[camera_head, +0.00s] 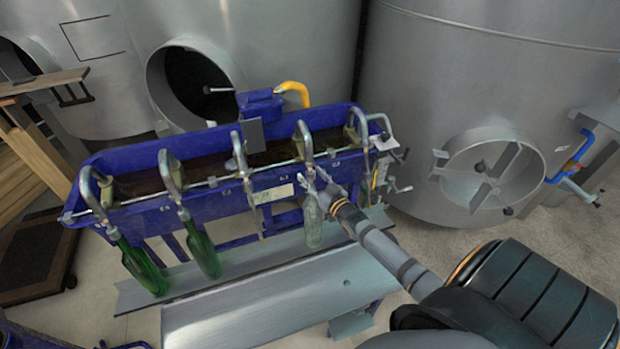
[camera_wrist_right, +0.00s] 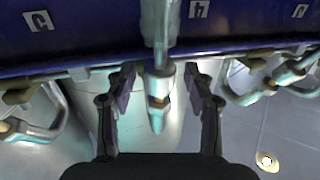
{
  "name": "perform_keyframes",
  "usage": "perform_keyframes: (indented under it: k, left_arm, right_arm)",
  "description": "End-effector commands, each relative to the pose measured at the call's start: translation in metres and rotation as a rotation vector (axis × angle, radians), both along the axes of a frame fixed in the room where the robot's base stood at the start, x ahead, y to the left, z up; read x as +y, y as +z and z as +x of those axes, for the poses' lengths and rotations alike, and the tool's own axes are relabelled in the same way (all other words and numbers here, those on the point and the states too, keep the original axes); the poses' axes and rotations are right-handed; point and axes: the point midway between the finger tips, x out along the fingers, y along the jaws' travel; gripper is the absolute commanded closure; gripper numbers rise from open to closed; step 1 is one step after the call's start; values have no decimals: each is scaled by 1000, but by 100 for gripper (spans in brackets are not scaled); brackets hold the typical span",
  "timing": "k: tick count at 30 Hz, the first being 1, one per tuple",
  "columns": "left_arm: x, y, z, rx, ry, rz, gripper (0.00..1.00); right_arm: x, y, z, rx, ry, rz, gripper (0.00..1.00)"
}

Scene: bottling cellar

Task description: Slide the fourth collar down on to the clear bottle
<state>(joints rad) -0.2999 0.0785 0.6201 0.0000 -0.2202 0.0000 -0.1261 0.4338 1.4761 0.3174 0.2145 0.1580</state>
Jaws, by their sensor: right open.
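The clear bottle (camera_head: 313,222) stands upright on the grey shelf under the fourth spout (camera_head: 305,145) from the left. My right gripper (camera_head: 319,181) reaches in from the right at the spout's lower end, just above the bottle. In the right wrist view my right gripper (camera_wrist_right: 161,88) is open, with one finger on each side of the fourth collar (camera_wrist_right: 159,82), a short metal sleeve on the spout. Gaps show between fingers and collar. The bottle's mouth is largely hidden by the gripper in the head view. My left gripper is not in view.
The blue trough (camera_head: 215,205) carries several spouts close on both sides of my gripper. Two green bottles (camera_head: 203,250) (camera_head: 145,268) stand at the left spouts. The grey shelf (camera_head: 260,300) is bare in front. Large steel tanks (camera_head: 490,90) stand behind.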

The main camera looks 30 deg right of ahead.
Motion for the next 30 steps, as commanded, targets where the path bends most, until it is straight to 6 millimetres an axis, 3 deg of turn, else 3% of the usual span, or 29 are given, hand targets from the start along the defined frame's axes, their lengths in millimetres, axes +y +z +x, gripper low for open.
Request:
perform_keyframes:
  k: [4,12,20,25,30]
  left_arm:
    - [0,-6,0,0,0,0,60]
    - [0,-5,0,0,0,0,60]
    - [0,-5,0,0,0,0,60]
    - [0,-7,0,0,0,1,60]
    - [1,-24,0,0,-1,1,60]
  right_arm:
    - [0,-1,12,-1,-1,1,47]
    - [0,0,13,1,-1,0,47]
    - [0,0,13,1,-1,0,81]
    - [0,-3,13,1,-1,0,81]
    - [1,-26,9,3,-1,1,81]
